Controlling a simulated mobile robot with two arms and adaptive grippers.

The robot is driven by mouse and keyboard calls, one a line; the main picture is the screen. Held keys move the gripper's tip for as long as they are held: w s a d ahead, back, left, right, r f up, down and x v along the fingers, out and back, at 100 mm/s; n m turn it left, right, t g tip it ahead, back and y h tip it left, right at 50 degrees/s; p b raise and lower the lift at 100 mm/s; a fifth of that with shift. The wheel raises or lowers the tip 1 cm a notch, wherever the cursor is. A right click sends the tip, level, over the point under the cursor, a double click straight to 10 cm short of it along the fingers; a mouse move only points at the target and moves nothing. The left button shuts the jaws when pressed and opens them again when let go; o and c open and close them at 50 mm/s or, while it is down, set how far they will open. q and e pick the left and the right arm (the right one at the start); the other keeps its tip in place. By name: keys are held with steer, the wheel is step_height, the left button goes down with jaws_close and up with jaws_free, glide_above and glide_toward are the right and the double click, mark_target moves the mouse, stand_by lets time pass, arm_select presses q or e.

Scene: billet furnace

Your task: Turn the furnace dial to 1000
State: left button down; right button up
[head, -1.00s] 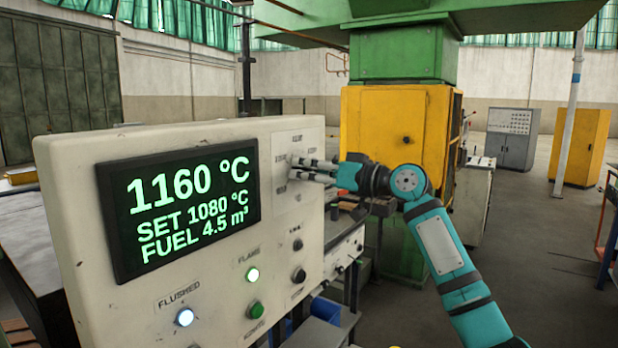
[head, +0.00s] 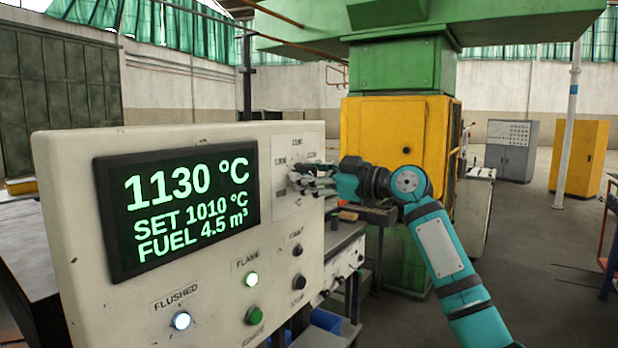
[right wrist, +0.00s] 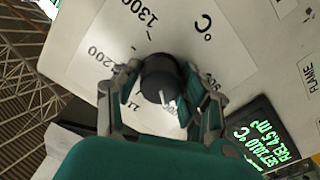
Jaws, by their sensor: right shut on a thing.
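The furnace panel (head: 85,250) carries a dark display (head: 180,203) reading 1130 °C, SET 1010 °C and FUEL 4.5 m³. The dial, a black round knob with a pale pointer mark, shows in the right wrist view (right wrist: 160,80) on a white scale plate (right wrist: 165,30) with printed numbers. My right gripper (head: 305,178) is at the scale plate in the head view, and its fingers are shut around the knob in the right wrist view (right wrist: 160,98). The fingers hide the knob in the head view and some of the scale numbers. My left gripper is not in view.
Below the scale plate are a lit FLAME lamp (head: 251,279), a green button (head: 255,314), a lit FLUSHED lamp (head: 181,320) and two black buttons. A workbench (head: 345,240) stands behind the panel. Yellow and grey cabinets stand farther back on open floor.

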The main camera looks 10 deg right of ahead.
steer(key=shift+f+n, duration=0.2)
steer(key=shift+n, duration=0.1)
stand_by(0.4)
steer(key=o, duration=0.9)
steer(key=shift+o, duration=1.4)
steer(key=shift+r, duration=0.1)
steer(key=shift+d, duration=0.1)
steer(key=v, duration=1.2)
